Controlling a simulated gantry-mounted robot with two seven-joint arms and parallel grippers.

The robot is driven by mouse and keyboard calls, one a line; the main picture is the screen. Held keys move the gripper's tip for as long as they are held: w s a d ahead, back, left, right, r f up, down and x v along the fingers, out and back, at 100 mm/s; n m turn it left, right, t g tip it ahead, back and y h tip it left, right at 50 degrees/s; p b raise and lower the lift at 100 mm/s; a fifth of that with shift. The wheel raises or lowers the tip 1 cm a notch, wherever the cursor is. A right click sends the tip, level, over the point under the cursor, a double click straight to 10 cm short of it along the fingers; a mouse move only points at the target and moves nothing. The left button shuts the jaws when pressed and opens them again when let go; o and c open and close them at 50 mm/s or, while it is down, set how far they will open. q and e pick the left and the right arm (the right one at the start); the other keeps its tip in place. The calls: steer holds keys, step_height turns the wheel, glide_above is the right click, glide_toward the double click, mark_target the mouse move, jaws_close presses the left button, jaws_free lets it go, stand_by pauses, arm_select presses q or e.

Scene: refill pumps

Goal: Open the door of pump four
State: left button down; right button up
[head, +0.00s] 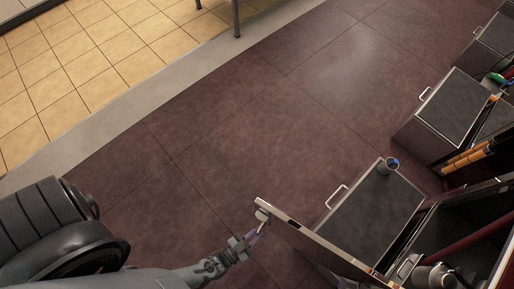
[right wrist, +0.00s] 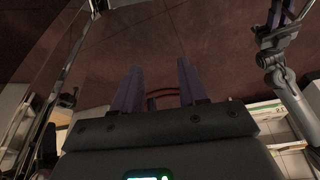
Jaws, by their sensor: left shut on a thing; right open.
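A pump door (head: 325,244) shows in the head view as a thin panel seen from above, swung out from the pump at lower right. A small light-coloured handle (head: 262,213) sits at its outer end. My left gripper (head: 257,234) reaches in from the lower left and is shut on the handle at that end. My right gripper (right wrist: 158,88) is open in the right wrist view, its two purple fingers apart. A reddish curved thing (right wrist: 165,92) shows beyond and between the fingers, apparently not gripped. No pump number is readable.
A dark-topped box (head: 372,222) with a metal handle and a small cup (head: 388,166) stands behind the door. Another dark-topped box (head: 452,112) and orange rolls (head: 468,157) are farther right. The dark red floor (head: 230,130) is clear.

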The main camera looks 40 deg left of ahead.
arm_select(q)
steer(key=shift+f, duration=0.1)
steer(key=c, duration=1.3)
jaws_free()
steer(key=shift+c, duration=0.2)
steer(key=shift+s, duration=0.1)
steer(key=s+a+p, duration=0.1)
steer(key=s, duration=0.9)
steer(key=shift+s+a, duration=0.3)
steer(key=shift+a, duration=0.05)
